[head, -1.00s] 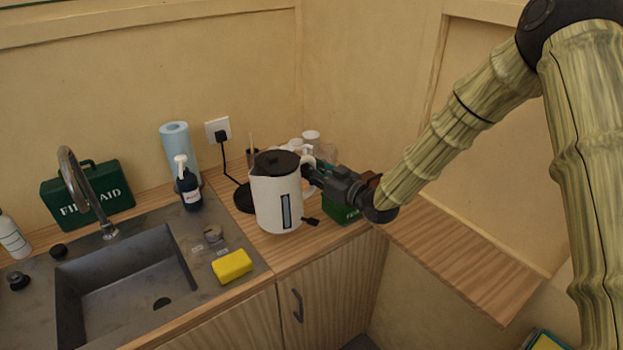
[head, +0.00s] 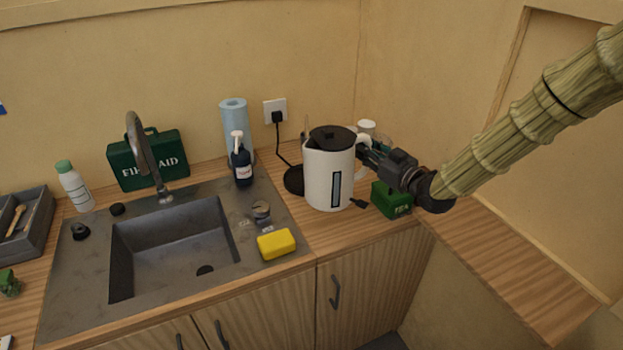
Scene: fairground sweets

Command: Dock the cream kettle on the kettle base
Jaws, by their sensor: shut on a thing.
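The cream kettle (head: 316,175) stands upright in the head view, with a black lid and a dark level window on its front. My gripper (head: 364,153) comes from the right and is shut on the kettle's handle (head: 361,147). The fingertips are partly hidden at the handle. The kettle base (head: 293,182) is a black disc on the wooden counter, behind and left of the kettle, which hides its right part. The kettle is beside the base in the picture, not seated on it. I cannot tell whether its bottom touches the counter.
A black cord runs from the base to the wall socket (head: 275,110). A soap bottle (head: 242,166) and blue paper roll (head: 235,128) stand left of the base. A green tea box (head: 391,200) and jars stand close right and behind. A yellow sponge (head: 277,244) lies by the sink.

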